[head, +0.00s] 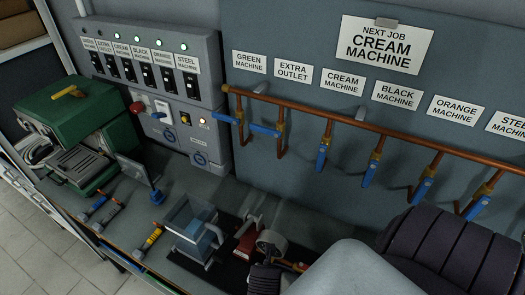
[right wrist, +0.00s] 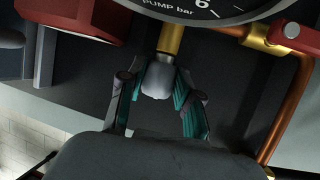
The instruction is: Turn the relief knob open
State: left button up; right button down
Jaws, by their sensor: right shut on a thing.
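In the right wrist view, a grey rounded knob (right wrist: 157,80) sits at the end of a brass stem, below a gauge (right wrist: 195,8) marked "PUMP bar". It appears to be the relief knob. My right gripper (right wrist: 160,98) has its two teal-padded fingers on either side of the knob and is shut on it. The knob's far side and any marking are hidden. In the head view, my right arm covers the lower right, and the knob cannot be made out. My left gripper is not in view.
Copper pipe (right wrist: 290,115) runs right of the knob, and a red part (right wrist: 75,15) is at upper left. In the head view, a pipe with blue-handled valves (head: 325,150) crosses the wall. A switch panel (head: 150,40), green case (head: 75,115) and loose tools (head: 150,240) are left.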

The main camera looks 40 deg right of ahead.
jog(key=c, duration=0.8)
grip_release()
jog(key=v, duration=1.2)
jog(key=shift+s, duration=0.1)
jog(key=shift+o, duration=0.2)
